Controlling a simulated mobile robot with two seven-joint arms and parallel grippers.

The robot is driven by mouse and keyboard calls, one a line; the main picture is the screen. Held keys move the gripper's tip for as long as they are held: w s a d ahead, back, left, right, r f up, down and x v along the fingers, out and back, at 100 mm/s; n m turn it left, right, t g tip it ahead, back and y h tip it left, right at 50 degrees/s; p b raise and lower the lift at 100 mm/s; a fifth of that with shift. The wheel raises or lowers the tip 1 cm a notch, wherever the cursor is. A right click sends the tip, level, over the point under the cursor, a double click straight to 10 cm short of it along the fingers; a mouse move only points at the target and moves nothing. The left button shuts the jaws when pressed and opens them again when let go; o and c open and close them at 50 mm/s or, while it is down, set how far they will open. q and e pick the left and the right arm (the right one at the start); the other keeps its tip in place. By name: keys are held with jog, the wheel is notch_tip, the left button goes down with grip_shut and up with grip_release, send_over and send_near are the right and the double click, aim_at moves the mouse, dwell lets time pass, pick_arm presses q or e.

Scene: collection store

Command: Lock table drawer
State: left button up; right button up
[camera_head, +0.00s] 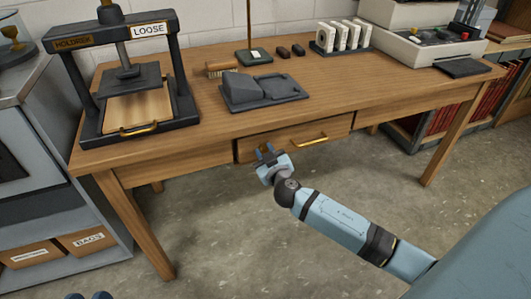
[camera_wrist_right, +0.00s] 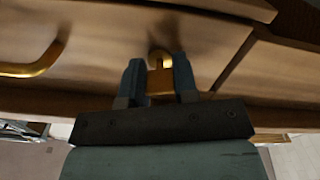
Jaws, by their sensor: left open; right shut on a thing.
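The table drawer (camera_head: 290,140) sits in the front of the wooden table and looks closed, its front about flush with the apron. Its brass handle (camera_head: 309,140) also shows in the right wrist view (camera_wrist_right: 32,62). My right gripper (camera_head: 267,152) is at the drawer front, left of the handle. In the right wrist view its fingers (camera_wrist_right: 159,82) are shut on a small brass key (camera_wrist_right: 160,84). The key reaches a round brass lock (camera_wrist_right: 158,57) on the drawer front; how deep it sits is hidden. My left gripper (camera_head: 89,296) is open and empty, its fingertips just showing at the bottom left.
On the table (camera_head: 205,65) stand a black press (camera_head: 135,125) with a LOOSE sign, a dark grey stand (camera_head: 262,90), a brush (camera_head: 221,69) and a grey machine (camera_head: 425,45). A shelf with boxes (camera_head: 85,240) stands left. The floor in front is clear.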

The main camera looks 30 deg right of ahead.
jog(key=n+p, duration=0.1)
jog(key=n, duration=0.3)
jog(key=shift+r+n, duration=0.1)
jog(key=shift+n, duration=0.2)
jog(key=n+p, duration=0.1)
jog(key=n, duration=0.3)
jog(key=shift+n, duration=0.3)
pick_arm(q)
jog(key=r, duration=0.2)
jog(key=r+t+p, duration=0.1)
jog(key=r, duration=0.1)
jog(key=r+t, duration=0.1)
jog(key=r, duration=0.1)
jog(key=shift+s+a+n+p, duration=0.15)
jog(key=shift+a+n+p, duration=0.15)
jog(key=shift+p, duration=0.1)
pick_arm(e)
jog(key=n, duration=0.5)
jog(key=o, duration=0.9)
pick_arm(q)
jog(key=shift+t, duration=0.3)
jog(key=shift+r, duration=0.2)
pick_arm(e)
jog(key=v, duration=1.3)
jog(key=shift+s+a, duration=0.2)
jog(key=shift+s, duration=0.15)
